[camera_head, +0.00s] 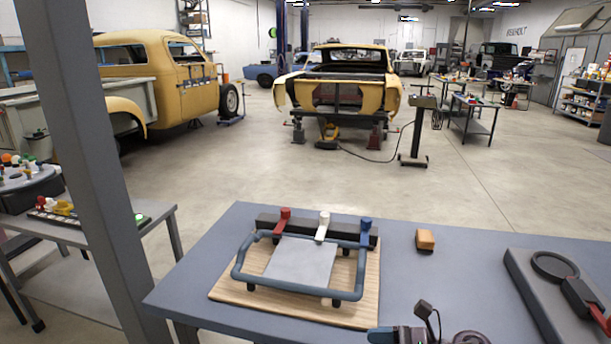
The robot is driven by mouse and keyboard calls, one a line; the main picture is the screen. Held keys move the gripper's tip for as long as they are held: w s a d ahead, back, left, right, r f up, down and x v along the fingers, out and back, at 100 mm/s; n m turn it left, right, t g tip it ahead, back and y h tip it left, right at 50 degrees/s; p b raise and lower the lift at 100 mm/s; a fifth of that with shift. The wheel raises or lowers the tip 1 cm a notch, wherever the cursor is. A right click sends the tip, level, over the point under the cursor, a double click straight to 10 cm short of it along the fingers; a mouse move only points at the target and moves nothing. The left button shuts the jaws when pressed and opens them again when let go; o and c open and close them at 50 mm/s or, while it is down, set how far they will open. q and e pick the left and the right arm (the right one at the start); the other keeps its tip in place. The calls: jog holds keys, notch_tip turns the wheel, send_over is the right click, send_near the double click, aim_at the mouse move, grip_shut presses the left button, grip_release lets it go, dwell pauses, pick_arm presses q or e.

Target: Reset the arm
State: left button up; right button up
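Neither of my arms can be made out for certain in the head view, and no gripper fingers show. A fixture on a wooden board (228,291) lies on the blue-grey table (190,285) in front of me. It has a light grey plate (300,262), a bent blue-grey tube frame (262,284) around it and a dark bar behind. A red lever (282,220), a white lever (322,226) and a blue lever (366,231) stand along the bar. Which part, if any, is the task's arm I cannot tell.
An orange-brown block (425,240) sits right of the board. A grey case (540,296) with a black ring lies at the right. Dark cut-off items (430,325) show at the bottom edge. A grey post (85,150) rises at the left. Open floor lies beyond the table.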

jog(key=s+d+f+n+t+h, duration=0.4)
jog(key=s+d+f+n+h, duration=0.3)
jog(key=n, duration=0.4)
jog(key=s+d+f+n+t+h, duration=0.4)
jog(key=s+d+f+n+h, duration=0.3)
jog(key=s, duration=0.5)
jog(key=f+n+h, duration=0.1)
jog(key=f+n, duration=0.1)
jog(key=n, duration=0.1)
jog(key=shift+s+n+h, duration=0.2)
jog(key=shift+n+h, duration=0.1)
jog(key=shift+n, duration=0.1)
